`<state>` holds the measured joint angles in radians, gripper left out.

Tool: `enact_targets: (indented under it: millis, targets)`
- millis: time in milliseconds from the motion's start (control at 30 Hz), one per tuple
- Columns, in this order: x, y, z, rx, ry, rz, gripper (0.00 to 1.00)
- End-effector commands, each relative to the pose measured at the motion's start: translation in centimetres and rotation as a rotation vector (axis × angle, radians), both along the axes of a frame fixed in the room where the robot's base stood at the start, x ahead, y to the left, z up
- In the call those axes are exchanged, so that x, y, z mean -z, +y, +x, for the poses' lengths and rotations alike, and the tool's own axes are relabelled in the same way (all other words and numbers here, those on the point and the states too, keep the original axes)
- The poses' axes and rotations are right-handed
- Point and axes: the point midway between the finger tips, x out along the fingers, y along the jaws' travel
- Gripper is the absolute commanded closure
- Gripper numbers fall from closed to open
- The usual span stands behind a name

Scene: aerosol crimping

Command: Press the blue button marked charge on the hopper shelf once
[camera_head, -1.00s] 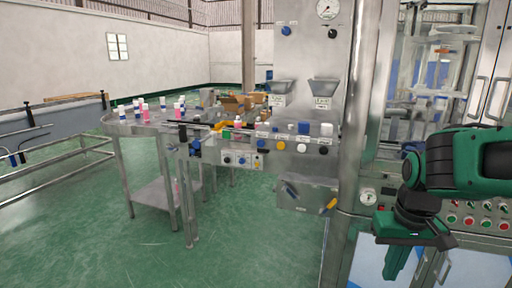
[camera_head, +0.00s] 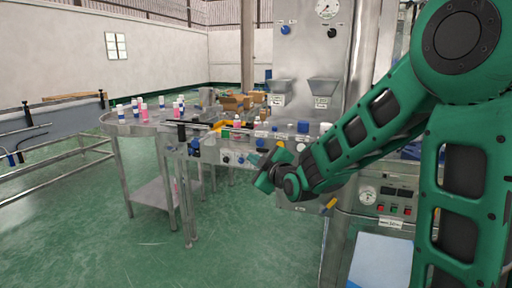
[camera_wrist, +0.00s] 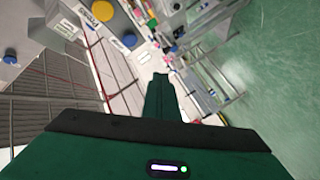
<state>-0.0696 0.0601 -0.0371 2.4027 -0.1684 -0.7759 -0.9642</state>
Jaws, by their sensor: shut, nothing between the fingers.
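The blue button (camera_wrist: 130,41) shows in the wrist view at the upper middle, with a small white label beside it whose text is too blurred to read surely. In the head view my gripper (camera_head: 263,182) is in front of the shelf, lower than the button. I see no contact between them.
A yellow button (camera_wrist: 102,11) sits close to the blue one. A blue knob (camera_wrist: 10,58) is at the wrist view's left. Bottles with white caps (camera_head: 143,110) stand on the round steel table (camera_head: 150,127) at left. The green floor before it is clear.

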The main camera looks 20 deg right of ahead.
Motion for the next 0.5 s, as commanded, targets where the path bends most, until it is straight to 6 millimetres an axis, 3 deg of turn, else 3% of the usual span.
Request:
enact_targets:
  millis: [133, 500]
  targets:
    - [-0.69, 1.12, 0.42, -0.018, -0.049, -0.013, 1.00]
    - [-0.79, 1.12, 0.52, -0.019, -0.054, -0.014, 1.00]
